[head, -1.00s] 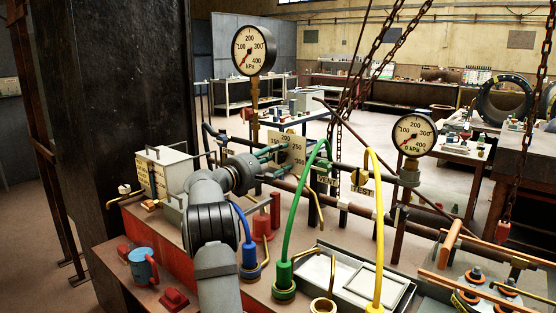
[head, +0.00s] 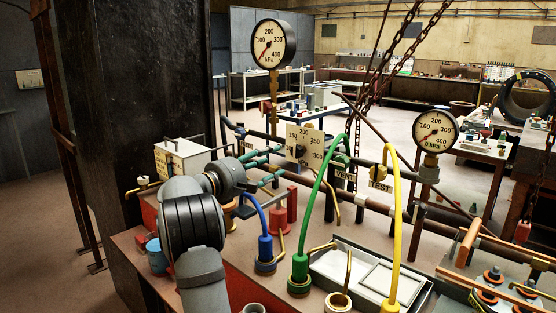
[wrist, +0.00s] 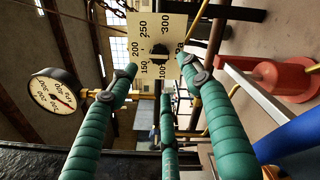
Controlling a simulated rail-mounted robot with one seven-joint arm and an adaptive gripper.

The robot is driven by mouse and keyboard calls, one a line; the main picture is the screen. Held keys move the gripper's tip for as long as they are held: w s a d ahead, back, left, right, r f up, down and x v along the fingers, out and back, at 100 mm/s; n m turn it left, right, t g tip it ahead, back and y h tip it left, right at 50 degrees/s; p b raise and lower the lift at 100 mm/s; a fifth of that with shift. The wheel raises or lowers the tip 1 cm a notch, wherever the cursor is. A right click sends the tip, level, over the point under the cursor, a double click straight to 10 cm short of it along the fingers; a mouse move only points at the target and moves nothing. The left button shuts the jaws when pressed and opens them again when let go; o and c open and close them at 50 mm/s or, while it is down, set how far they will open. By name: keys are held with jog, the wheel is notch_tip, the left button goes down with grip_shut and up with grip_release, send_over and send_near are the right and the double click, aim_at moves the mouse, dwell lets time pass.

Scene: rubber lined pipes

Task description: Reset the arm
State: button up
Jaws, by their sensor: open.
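My gripper (head: 283,160) has green ribbed fingers, spread apart with nothing between them. In the head view it reaches right from my grey arm, its tips just left of a square dial plate (head: 305,136) marked 150 to 300. In the wrist view the green fingers (wrist: 160,82) point at the same plate (wrist: 172,30), and its black knob (wrist: 158,50) shows between them. The fingers look apart from the knob, though the exact gap is hard to tell. My forearm hides part of the bench.
Green (head: 299,274), blue (head: 265,250) and yellow hoses (head: 396,220) rise from the bench right of my arm. Two round gauges (head: 269,45) (head: 435,131) stand on pipes behind. A pale box (head: 182,158) and dark column (head: 140,80) are at left. Chains hang at upper right.

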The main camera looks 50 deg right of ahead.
aim_at(294, 153)
jog(key=shift+a, duration=0.15)
jog(key=d, duration=1.2)
jog(key=shift+s, duration=0.25)
jog(key=shift+r, duration=0.1)
